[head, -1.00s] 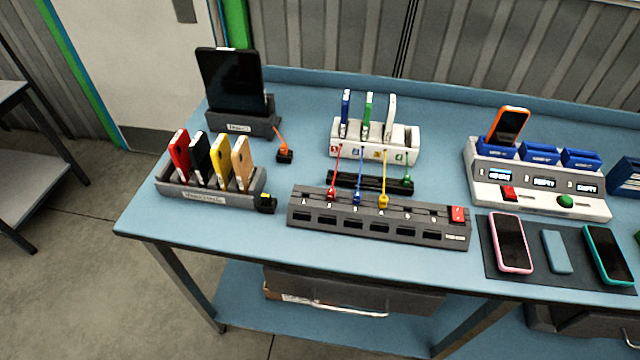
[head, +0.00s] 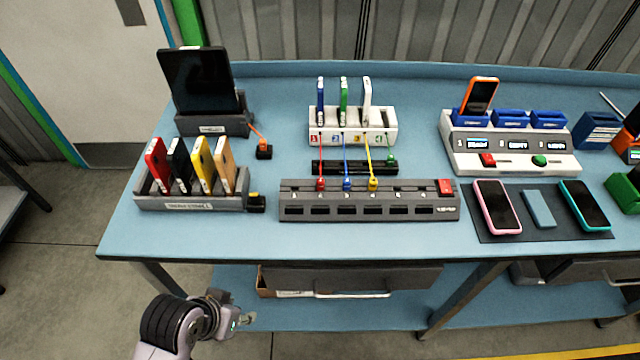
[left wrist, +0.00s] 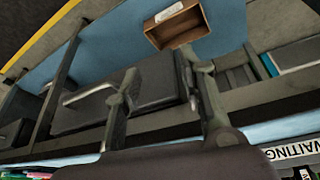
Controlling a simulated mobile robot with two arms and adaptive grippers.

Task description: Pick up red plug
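The red plug (head: 321,184) sits upright in the left part of the grey socket strip (head: 370,213), with a red cable running up to the white numbered block (head: 381,138). A blue plug (head: 347,184) and a yellow plug (head: 373,184) sit to its right in the same strip. My left gripper (head: 245,319) is in front of and below the table edge, well apart from the red plug. In the left wrist view its two fingers (left wrist: 160,75) are spread with nothing between them. The red plug is not seen in that view. My right gripper is not in view.
The table's front edge and a drawer (head: 350,280) lie between my left gripper and the tabletop. A phone rack (head: 190,203) stands left of the strip, a dark mat (head: 540,230) with phones to the right. A green plug (head: 391,160) sits behind the strip.

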